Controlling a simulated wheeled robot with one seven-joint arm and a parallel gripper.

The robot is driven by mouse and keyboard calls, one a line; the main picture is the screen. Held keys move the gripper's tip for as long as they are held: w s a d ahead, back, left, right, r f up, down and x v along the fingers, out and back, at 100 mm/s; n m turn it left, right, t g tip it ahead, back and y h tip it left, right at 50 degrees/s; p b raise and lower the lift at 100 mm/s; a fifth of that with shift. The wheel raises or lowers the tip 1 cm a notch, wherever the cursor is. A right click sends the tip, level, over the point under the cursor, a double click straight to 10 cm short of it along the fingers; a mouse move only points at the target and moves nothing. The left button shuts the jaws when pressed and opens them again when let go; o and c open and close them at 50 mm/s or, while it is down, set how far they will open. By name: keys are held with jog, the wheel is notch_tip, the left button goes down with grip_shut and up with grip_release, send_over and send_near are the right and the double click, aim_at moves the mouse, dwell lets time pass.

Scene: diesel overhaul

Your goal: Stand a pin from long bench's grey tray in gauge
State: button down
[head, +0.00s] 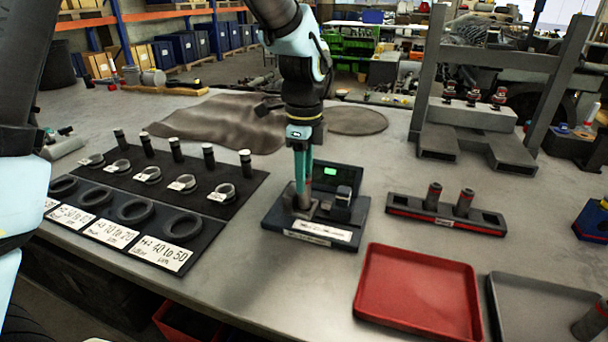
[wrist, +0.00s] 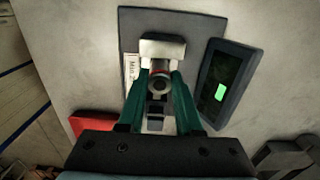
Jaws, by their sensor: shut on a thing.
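The gauge (head: 350,232) is a dark base with a block, a label and a green-lit display (head: 330,171); its display also shows in the wrist view (wrist: 222,88). My gripper (head: 303,200) points down over the gauge's left part, its green fingers shut on a pin (wrist: 160,84). The pin is seen nearly end-on between the fingers in the wrist view and looks upright. The fingers mostly hide it in the head view, so I cannot tell whether its foot touches the gauge. The grey tray (head: 530,286) is at the lower right, with a dark pin (head: 592,322) at its right edge.
A red tray (head: 418,250) lies beside the grey one. A dark rack (head: 400,206) behind it holds two upright pins. A black mat (head: 100,182) with rings, labels and several upright pins lies left. A grey press frame (head: 428,85) stands behind right.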

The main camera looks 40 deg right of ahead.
jog(key=shift+f, duration=0.2)
jog(key=shift+f, duration=0.2)
jog(key=shift+c, duration=0.5)
grip_release()
jog(key=shift+r, duration=0.15)
jog(key=shift+r+p, duration=3.25)
jog(key=shift+r, duration=0.65)
